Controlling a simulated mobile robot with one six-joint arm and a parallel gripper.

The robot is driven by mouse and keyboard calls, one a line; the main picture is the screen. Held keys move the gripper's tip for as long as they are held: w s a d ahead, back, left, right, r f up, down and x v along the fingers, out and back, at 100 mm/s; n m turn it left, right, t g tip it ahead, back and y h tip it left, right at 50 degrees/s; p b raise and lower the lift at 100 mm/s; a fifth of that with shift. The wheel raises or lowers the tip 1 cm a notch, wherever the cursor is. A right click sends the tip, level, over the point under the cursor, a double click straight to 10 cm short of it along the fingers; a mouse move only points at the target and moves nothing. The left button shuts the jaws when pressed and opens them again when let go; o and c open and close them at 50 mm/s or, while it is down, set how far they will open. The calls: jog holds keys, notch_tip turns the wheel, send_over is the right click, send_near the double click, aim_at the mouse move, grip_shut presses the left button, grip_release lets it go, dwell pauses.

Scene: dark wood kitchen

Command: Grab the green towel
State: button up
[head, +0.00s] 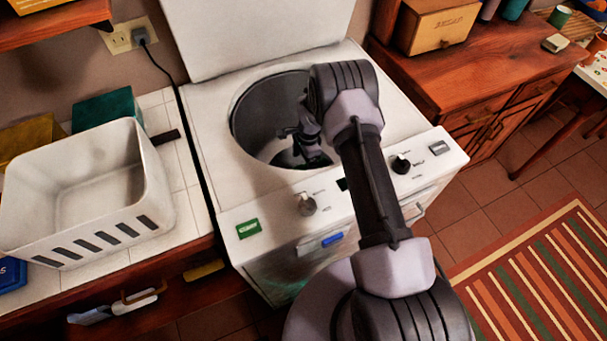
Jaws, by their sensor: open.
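I cannot make out a green towel anywhere in the head view. The white top-loading washer (205,160) stands in the middle with its lid raised. My arm reaches over its control panel, and my gripper (293,146) is at the round opening, pointing down into the dark drum (262,108). The gripper is dark against the drum and partly hidden by my own wrist. It looks open, with nothing visible held in it. The drum's floor and right part are hidden by my arm.
A white slotted basket (85,185) stands on the tiled counter at left, with a teal box (108,112) behind it. The raised lid (255,30) bounds the back. A wooden cabinet (470,70) stands at right. A striped rug (540,270) lies on the floor.

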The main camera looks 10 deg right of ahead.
aim_at(304, 167)
jog(key=f+b, duration=0.1)
jog(key=f, duration=0.2)
jog(key=f+b, duration=0.1)
jog(key=f, duration=0.1)
jog(key=shift+s+b, duration=0.25)
jog(key=shift+b, duration=0.05)
jog(key=shift+r, duration=0.1)
jog(key=shift+c, duration=1)
jog(key=c, duration=1.4)
